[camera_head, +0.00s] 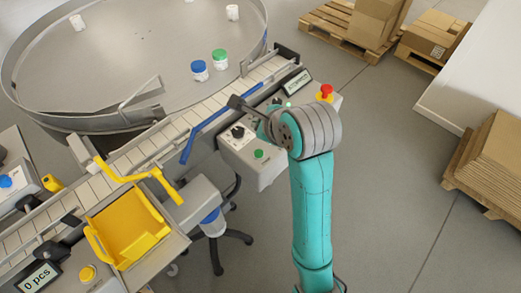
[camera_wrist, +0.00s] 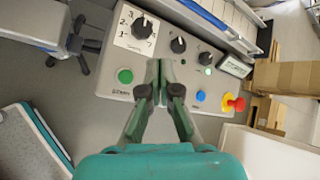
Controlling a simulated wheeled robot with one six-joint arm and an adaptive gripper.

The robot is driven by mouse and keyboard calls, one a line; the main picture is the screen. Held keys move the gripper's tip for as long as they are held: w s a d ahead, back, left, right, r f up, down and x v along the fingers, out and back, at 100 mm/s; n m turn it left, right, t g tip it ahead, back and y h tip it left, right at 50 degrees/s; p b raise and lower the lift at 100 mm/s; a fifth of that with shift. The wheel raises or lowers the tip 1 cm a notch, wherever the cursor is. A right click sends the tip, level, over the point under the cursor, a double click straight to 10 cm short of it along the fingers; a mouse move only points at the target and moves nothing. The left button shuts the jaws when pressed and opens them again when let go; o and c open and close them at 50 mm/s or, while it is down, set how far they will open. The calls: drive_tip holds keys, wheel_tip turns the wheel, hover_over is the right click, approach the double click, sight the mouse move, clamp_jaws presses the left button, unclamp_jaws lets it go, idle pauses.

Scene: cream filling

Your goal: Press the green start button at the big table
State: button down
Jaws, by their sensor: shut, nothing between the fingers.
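The green start button (camera_wrist: 125,76) is on the left part of a grey control panel (camera_wrist: 112,88), below a numbered dial (camera_wrist: 145,25). It also shows in the head view (camera_head: 258,153) on the panel's front. My gripper (camera_wrist: 161,64) is shut and empty over the panel, its fingertips to the right of the green button. Whether the tips touch the panel I cannot tell.
The panel also carries black knobs (camera_wrist: 178,45), a blue button (camera_wrist: 200,96) and a red emergency stop (camera_wrist: 235,103). A conveyor (camera_head: 175,125) with a blue rail (camera_head: 215,128) runs behind the panel. A yellow bin (camera_head: 127,225) is at lower left.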

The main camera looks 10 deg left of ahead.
sight(260, 154)
drive_tip(key=shift+f, duration=4.4)
